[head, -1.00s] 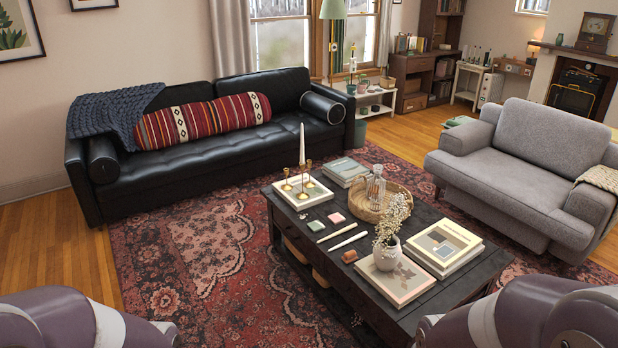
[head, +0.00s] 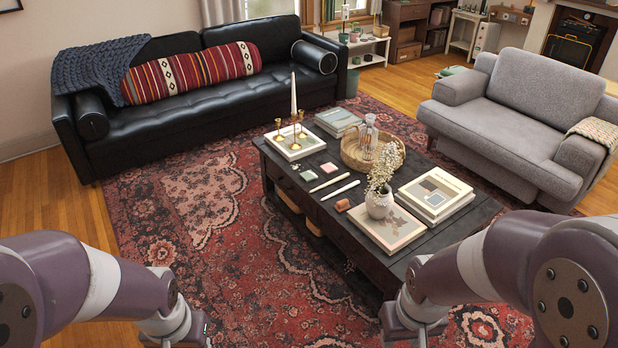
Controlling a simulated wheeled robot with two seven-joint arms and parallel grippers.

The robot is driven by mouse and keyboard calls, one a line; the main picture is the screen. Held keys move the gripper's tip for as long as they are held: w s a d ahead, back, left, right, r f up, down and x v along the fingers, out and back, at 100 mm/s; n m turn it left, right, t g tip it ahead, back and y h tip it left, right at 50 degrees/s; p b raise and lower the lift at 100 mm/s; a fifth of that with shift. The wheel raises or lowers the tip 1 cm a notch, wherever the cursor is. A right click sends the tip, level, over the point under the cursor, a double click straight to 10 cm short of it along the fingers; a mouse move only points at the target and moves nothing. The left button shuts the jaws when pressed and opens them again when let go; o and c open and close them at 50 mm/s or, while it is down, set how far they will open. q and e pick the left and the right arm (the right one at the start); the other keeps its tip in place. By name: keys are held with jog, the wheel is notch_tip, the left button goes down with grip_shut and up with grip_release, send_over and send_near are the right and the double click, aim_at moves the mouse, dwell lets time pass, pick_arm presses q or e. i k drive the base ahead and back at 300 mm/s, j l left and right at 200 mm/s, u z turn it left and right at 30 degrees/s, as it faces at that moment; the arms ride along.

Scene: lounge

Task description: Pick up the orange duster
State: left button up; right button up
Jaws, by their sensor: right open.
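The orange duster (head: 342,205) is a small orange-brown block lying on the dark coffee table (head: 392,268), near its front left edge.
The table holds a candle holder (head: 294,134), a wicker tray (head: 352,157), a vase with dried flowers (head: 379,203), and books (head: 435,194). A black sofa (head: 200,113) and grey armchair (head: 512,118) stand behind. The patterned rug (head: 230,250) left of the table is clear.

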aim_at(342, 206)
jog(key=i+z, duration=0.15)
jog(key=i, duration=0.5)
jog(key=i+j+z, duration=0.15)
jog(key=i, duration=0.5)
jog(key=i+j+z, duration=0.15)
jog(key=i, duration=0.45)
